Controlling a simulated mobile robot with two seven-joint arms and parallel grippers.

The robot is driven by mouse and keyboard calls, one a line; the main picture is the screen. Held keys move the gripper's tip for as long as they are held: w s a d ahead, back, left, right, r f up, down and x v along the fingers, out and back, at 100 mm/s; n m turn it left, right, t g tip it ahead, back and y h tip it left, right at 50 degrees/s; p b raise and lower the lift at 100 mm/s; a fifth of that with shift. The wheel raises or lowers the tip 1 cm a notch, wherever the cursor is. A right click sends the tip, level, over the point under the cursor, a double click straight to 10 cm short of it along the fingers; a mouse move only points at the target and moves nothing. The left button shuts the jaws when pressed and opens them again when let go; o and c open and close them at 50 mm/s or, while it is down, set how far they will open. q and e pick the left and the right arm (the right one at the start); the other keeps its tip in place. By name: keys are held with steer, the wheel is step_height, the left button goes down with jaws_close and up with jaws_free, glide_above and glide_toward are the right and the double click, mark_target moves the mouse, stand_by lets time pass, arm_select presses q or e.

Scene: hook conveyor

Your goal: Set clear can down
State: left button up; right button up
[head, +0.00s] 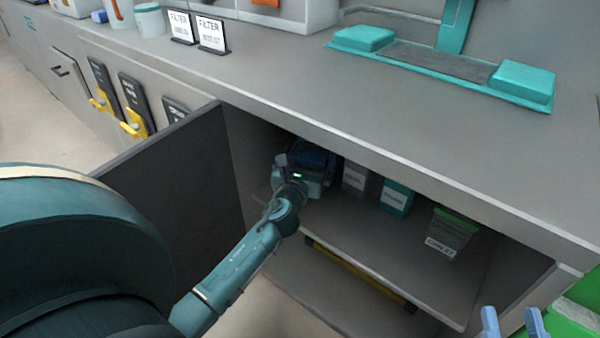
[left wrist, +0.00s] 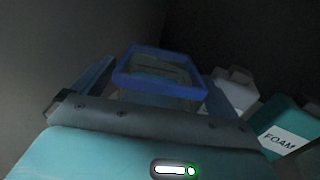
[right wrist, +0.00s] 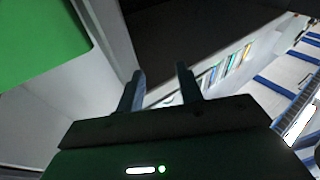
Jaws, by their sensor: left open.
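A clear can with a blue rim (left wrist: 158,70) stands inside the cabinet, deep in its left end. In the left wrist view it sits between the spread fingers of my left gripper (left wrist: 155,90). In the head view my left gripper (head: 303,165) reaches onto the shelf and mostly hides this can, with only a dark blue patch showing. Whether the fingers touch its sides I cannot tell. My right gripper (head: 512,322) is open and empty at the lower right, and its parted fingers also show in the right wrist view (right wrist: 160,88).
On the shelf (head: 365,245), to the right, stand a grey-white box (head: 355,177), a teal FOAM box (head: 396,198) and a green-lidded container (head: 450,232). The open door (head: 165,190) stands left of my left arm. The countertop (head: 300,85) overhangs the shelf.

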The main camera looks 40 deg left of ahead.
arm_select(q)
steer(key=v, duration=0.9)
steer(key=shift+s+p, duration=0.3)
steer(key=shift+p, duration=0.1)
steer(key=shift+d+r, duration=0.1)
